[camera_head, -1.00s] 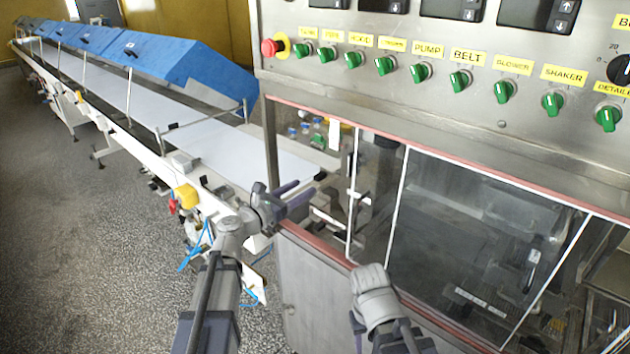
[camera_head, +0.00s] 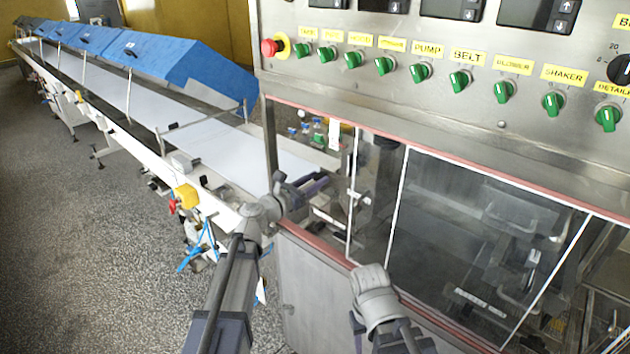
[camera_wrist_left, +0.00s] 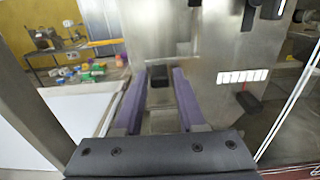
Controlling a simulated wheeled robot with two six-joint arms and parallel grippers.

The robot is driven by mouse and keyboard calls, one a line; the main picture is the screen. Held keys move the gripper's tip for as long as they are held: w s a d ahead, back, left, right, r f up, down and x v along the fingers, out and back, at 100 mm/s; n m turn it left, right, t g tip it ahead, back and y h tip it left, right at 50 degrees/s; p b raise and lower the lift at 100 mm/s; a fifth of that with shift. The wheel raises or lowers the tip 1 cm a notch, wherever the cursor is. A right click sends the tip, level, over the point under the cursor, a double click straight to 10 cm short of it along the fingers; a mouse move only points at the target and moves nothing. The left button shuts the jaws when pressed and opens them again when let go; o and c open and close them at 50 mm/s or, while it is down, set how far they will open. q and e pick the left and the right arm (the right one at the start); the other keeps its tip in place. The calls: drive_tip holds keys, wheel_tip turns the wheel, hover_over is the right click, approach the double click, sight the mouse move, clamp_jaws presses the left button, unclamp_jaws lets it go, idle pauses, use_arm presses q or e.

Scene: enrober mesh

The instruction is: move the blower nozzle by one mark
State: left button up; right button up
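My left gripper (camera_head: 312,184) is at the open end of the machine, over the end of the white belt. In the left wrist view its two purple fingers (camera_wrist_left: 164,72) stand apart with a gap between them. A small dark block (camera_wrist_left: 160,80) shows between and beyond the fingertips; I cannot tell whether they touch it. A white strip with dark marks (camera_wrist_left: 243,76) is on the metal wall to the right, with a black knob (camera_wrist_left: 248,103) below it. I cannot tell which part is the blower nozzle. My right arm shows at the bottom, but its fingers do not.
The control panel (camera_head: 450,110) with green switches overhangs the machine. A clear door (camera_head: 470,240) with white edges closes the front to the right. The long belt (camera_head: 215,140) with blue covers (camera_head: 160,55) runs to the back left. Grey floor is clear at left.

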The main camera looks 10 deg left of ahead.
use_arm(q)
clamp_jaws()
drive_tip(key=shift+f, duration=0.1)
idle(1.0)
